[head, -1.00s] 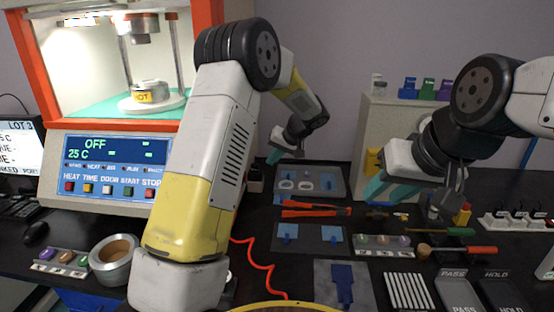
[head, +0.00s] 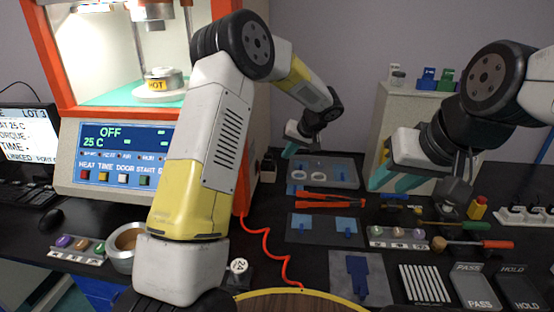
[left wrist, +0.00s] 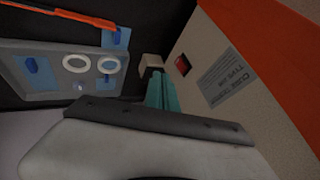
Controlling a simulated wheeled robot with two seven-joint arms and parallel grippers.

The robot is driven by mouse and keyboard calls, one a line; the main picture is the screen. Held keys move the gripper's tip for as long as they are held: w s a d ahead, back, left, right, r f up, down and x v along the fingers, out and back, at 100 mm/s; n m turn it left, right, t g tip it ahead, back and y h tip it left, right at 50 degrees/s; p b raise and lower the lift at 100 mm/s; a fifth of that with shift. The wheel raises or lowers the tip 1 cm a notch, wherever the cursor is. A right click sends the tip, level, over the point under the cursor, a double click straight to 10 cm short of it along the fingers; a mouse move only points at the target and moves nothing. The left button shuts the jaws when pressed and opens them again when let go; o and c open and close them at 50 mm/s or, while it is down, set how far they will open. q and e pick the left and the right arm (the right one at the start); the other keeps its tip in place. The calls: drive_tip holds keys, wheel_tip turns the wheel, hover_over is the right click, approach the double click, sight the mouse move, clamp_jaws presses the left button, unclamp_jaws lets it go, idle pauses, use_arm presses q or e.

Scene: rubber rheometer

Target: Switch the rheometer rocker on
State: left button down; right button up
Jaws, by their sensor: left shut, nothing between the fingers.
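The rheometer (head: 65,150) stands at the left, with an orange frame and a blue display reading OFF and 25 C. The red rocker (left wrist: 183,65) sits in its beige side panel, seen in the left wrist view; the head view hides it. My left gripper (head: 289,151) is beside that side panel, its teal fingers shut and empty. In the left wrist view the fingers (left wrist: 160,92) lie just left of the rocker; I cannot tell whether they touch the panel. My right gripper (head: 392,180) hangs over the right of the table, with its finger gap unclear.
A grey tray (head: 348,180) with white rings lies near the left gripper. A small beige block (left wrist: 150,62) stands by the panel's foot. Red-handled pliers (head: 325,203), a red cable (head: 268,250) and several sample mats cover the table. A pale cabinet (head: 397,115) stands behind.

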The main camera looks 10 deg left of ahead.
sight(259, 167)
use_arm(q)
drive_tip(key=w+a+f, duration=0.3)
drive_tip(key=a+f, duration=0.5)
drive_tip(key=shift+w+a+f, duration=0.15)
drive_tip(key=shift+w+f, duration=0.1)
drive_tip(key=shift+f, duration=0.1)
drive_tip(key=shift+a+f+y, duration=0.1)
drive_tip(key=shift+a+y, duration=0.15)
drive_tip(key=shift+y, duration=0.05)
